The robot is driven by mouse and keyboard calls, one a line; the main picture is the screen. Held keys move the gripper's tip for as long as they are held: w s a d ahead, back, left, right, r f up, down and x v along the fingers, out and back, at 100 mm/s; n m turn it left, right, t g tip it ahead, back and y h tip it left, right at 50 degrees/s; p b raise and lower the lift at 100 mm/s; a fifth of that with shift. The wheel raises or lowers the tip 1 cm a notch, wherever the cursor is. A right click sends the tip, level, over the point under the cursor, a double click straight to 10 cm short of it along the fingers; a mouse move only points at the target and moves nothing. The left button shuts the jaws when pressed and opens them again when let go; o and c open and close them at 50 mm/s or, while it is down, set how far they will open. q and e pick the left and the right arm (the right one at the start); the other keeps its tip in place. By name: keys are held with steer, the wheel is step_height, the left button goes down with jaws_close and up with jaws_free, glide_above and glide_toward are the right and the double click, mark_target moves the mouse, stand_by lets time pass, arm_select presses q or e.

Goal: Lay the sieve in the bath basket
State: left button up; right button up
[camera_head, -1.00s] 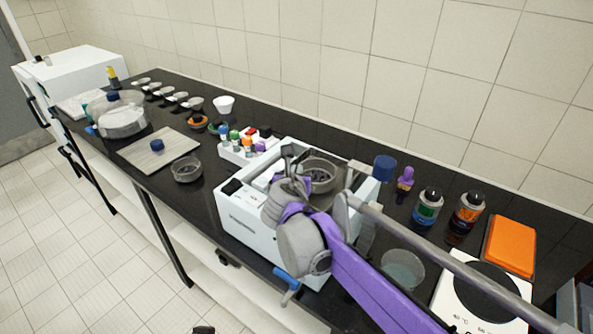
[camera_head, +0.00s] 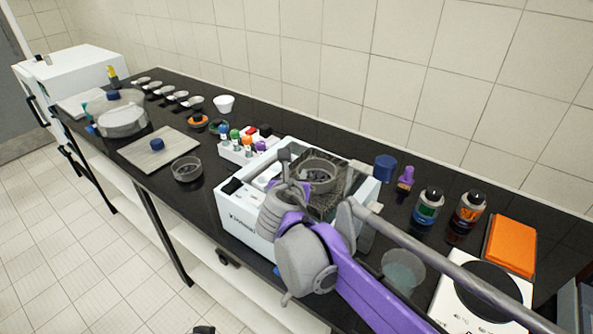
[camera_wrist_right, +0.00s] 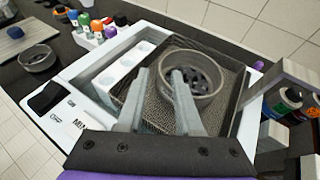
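The sieve (camera_head: 316,174), a round grey pan with dark shapes in its bottom, rests in the mesh basket (camera_wrist_right: 222,110) of the white bath (camera_head: 243,215). In the right wrist view the sieve (camera_wrist_right: 193,62) stands rim up towards the back of the basket, roughly level. My right gripper (camera_wrist_right: 160,75) is open, its two fingers apart over the basket on the near side of the sieve. The fingertips overlap the sieve's near wall in that view; I cannot tell whether they touch it. In the head view my right wrist hides the bath's front right part.
A white rack (camera_head: 241,148) with coloured-capped bottles stands behind the bath at left. A blue cup (camera_head: 385,168), a purple-topped item (camera_head: 405,178) and two dark bottles (camera_head: 428,206) stand to the right. A glass dish (camera_head: 403,270) and hotplate (camera_head: 484,288) are near the right front.

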steer(key=v, duration=0.7)
steer(key=shift+s+r, duration=0.15)
steer(key=shift+s, duration=0.25)
stand_by(0.7)
